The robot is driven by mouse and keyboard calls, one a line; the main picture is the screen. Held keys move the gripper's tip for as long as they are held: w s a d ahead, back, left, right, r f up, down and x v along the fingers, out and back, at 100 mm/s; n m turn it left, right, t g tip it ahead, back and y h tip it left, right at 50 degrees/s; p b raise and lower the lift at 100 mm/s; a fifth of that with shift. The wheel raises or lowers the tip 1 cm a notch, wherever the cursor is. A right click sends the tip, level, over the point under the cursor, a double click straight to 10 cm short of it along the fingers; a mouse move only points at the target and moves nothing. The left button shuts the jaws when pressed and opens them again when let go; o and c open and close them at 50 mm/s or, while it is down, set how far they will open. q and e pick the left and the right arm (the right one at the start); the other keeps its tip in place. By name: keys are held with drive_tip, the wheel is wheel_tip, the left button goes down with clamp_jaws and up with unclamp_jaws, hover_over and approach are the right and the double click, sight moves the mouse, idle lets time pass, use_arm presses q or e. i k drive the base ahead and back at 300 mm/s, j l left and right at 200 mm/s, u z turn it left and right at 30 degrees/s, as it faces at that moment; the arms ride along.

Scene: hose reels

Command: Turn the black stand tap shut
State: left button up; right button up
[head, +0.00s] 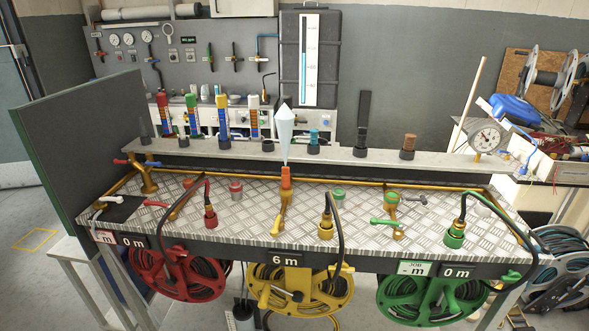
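A bench with a tread-plate top (255,215) carries several brass taps and hose fittings. A brass stand (148,180) at the left back has a red and a blue lever. An upright brass stand (281,212) in the middle has an orange nozzle (286,177), with a pale cone-shaped jet (285,130) above it. Neither gripper is in view.
Red (185,274), yellow (302,292) and green (430,298) hose reels hang under the front edge. A raised shelf (340,160) with several fittings and a dial gauge (487,137) runs behind. A dark panel (85,145) closes the left end.

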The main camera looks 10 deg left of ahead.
sight(545, 248)
drive_tip(key=z, duration=1.35)
